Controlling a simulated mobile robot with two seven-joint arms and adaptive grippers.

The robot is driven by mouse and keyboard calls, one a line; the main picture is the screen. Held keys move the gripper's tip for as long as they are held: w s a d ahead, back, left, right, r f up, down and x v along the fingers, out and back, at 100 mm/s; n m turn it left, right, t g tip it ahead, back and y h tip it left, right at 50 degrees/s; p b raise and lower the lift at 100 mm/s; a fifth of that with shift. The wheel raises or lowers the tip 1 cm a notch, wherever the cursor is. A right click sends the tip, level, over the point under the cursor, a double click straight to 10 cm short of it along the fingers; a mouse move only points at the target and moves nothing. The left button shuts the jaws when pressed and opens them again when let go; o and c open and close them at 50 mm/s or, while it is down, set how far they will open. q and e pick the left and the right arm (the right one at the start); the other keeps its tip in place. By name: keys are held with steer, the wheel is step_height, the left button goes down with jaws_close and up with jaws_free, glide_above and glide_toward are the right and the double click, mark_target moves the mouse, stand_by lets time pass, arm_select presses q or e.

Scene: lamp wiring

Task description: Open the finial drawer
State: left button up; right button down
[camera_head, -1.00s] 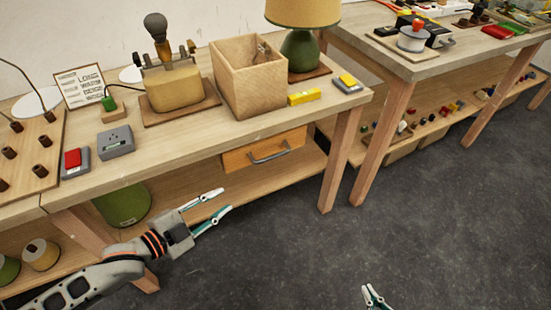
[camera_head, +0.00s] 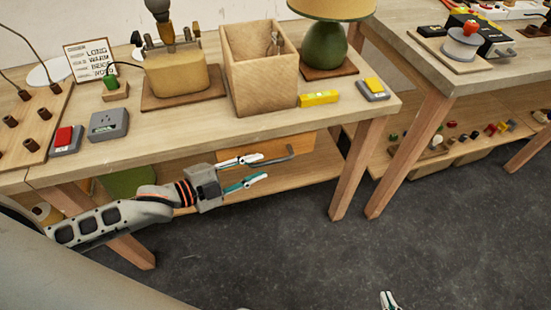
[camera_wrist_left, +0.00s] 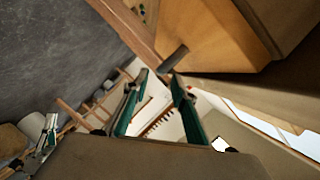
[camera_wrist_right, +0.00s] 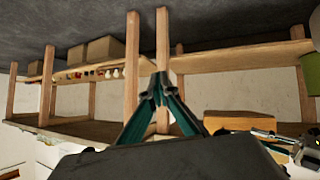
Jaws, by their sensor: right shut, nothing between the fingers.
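The drawer (camera_head: 297,147) is an orange-brown wooden box front under the tabletop, with a grey bar handle (camera_head: 289,154). My left gripper (camera_head: 263,168) is open in front of it, fingers pointing right, close to the handle and partly covering it. In the left wrist view the drawer front (camera_wrist_left: 205,38) and dark handle (camera_wrist_left: 172,58) lie just beyond the open fingertips. I cannot tell whether they touch. The right wrist view also shows the drawer front (camera_wrist_right: 232,121). My right gripper (camera_wrist_right: 160,88) is shut and empty, away from the drawer, low at the head view's bottom edge.
The workbench (camera_head: 215,130) carries a wooden box (camera_head: 262,85), a green lamp (camera_head: 325,45), a yellow block (camera_head: 318,98) and switch boxes. A lower shelf (camera_head: 310,178) lies under the drawer. A bench leg (camera_head: 355,165) stands right of it. The floor in front is clear.

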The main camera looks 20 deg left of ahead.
mark_target(266, 164)
arm_select(q)
steer(key=x, duration=0.4)
steer(key=shift+w+d+f+b, duration=0.2)
steer(key=shift+w+b, duration=0.1)
steer(key=shift+b, duration=0.1)
steer(key=shift+w+d, duration=0.4)
steer(key=shift+w, duration=0.1)
arm_select(e)
steer(key=shift+w+r, duration=0.25)
steer(key=shift+w, duration=0.3)
arm_select(q)
steer(key=shift+c, duration=0.7)
jaws_close()
arm_select(e)
steer(key=shift+s, duration=0.15)
